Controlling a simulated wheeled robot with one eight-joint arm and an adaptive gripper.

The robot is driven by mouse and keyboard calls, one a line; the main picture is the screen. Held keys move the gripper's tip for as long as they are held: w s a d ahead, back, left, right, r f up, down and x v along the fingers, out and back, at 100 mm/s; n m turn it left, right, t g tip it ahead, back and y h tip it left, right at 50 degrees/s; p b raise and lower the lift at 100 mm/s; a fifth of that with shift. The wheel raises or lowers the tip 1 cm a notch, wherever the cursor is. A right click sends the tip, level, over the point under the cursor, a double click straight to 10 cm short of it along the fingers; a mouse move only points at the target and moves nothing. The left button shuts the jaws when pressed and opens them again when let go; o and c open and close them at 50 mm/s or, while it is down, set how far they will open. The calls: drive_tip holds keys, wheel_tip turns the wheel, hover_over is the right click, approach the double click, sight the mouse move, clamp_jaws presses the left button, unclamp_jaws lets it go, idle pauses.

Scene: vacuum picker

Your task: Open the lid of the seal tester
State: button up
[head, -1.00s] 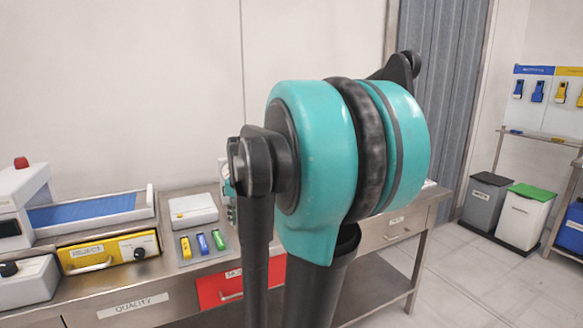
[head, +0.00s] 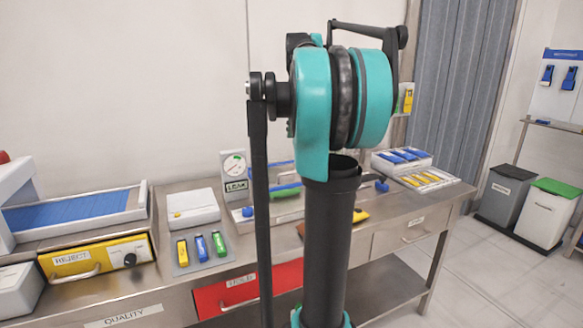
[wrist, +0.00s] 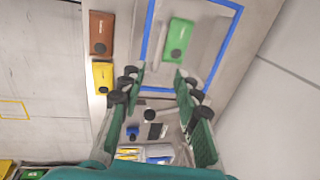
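The seal tester stands on the steel bench, mostly hidden behind my arm in the head view. Its gauge panel marked LEAK (head: 234,175) shows, with a green item (head: 285,191) and blue parts beside it. In the wrist view a blue-bordered lid or panel (wrist: 232,50) lies ahead, with a green packet (wrist: 180,38) seen within the border; the lid looks closed, though its height is unclear. My gripper (wrist: 158,80) is open and empty, its fingers apart below the green packet in the picture. It is hidden in the head view.
A brown packet (wrist: 101,32) and a yellow packet (wrist: 103,77) lie left of the blue border. A white box (head: 192,207) and a tray of small coloured items (head: 202,250) stand left on the bench. Another white unit (head: 402,160) stands right.

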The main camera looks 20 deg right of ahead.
sight(290, 172)
drive_tip(key=f, duration=0.4)
drive_tip(key=w+f, duration=0.1)
drive_tip(key=f, duration=0.3)
drive_tip(key=w+f, duration=0.1)
drive_tip(key=f, duration=0.3)
drive_tip(key=shift+w+a+f, duration=0.1)
drive_tip(key=shift+w+f, duration=0.15)
drive_tip(key=shift+f, duration=0.1)
clamp_jaws()
